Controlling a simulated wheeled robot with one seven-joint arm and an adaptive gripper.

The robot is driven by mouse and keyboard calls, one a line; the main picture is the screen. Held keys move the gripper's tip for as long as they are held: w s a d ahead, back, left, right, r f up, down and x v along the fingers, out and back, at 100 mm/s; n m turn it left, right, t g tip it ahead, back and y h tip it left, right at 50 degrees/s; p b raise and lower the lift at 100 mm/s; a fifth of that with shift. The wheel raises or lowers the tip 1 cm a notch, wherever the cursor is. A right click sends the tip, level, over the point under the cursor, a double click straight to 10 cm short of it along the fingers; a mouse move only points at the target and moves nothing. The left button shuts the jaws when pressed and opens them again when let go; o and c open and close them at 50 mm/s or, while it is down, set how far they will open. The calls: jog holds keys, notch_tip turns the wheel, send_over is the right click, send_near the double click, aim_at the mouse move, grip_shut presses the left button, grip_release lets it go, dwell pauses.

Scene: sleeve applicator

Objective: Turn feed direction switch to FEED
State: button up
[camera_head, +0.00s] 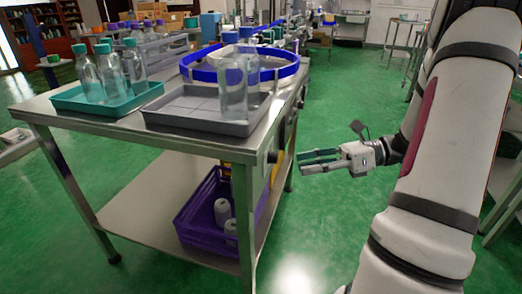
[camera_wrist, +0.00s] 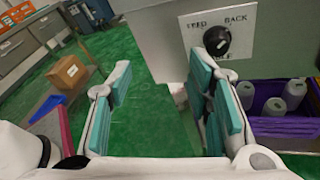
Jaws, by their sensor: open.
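The feed direction switch is a round black knob (camera_wrist: 217,40) on a pale plate (camera_wrist: 245,22) in the wrist view. The plate reads FEED at the upper left of the knob and BACK at the upper right; lettering below is partly hidden by a finger. Which way the knob points is too small to tell. My gripper (camera_wrist: 166,88) is open and empty, its teal-padded fingers apart, with the knob beyond the right finger's tip. In the head view my gripper (camera_head: 300,162) is beside the steel table's right side, close to a dark knob (camera_head: 272,157) there.
The steel table (camera_head: 60,112) carries a teal tray (camera_head: 75,103) and a grey tray (camera_head: 165,120) with bottles, and a blue ring-shaped guide (camera_head: 205,76). A purple crate (camera_head: 190,225) with grey items sits on the lower shelf.

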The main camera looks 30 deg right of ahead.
aim_at(273, 157)
jog(key=s+d+f+m+t+h+p, duration=0.2)
jog(key=d+f+m+t, duration=0.1)
jog(key=d+m+t, duration=0.3)
jog(key=b+x, duration=0.4)
jog(key=x, duration=0.9)
jog(key=shift+w+d+f+g, duration=0.2)
jog(key=shift+w+d+g, duration=0.1)
jog(key=shift+w, duration=0.1)
grip_shut()
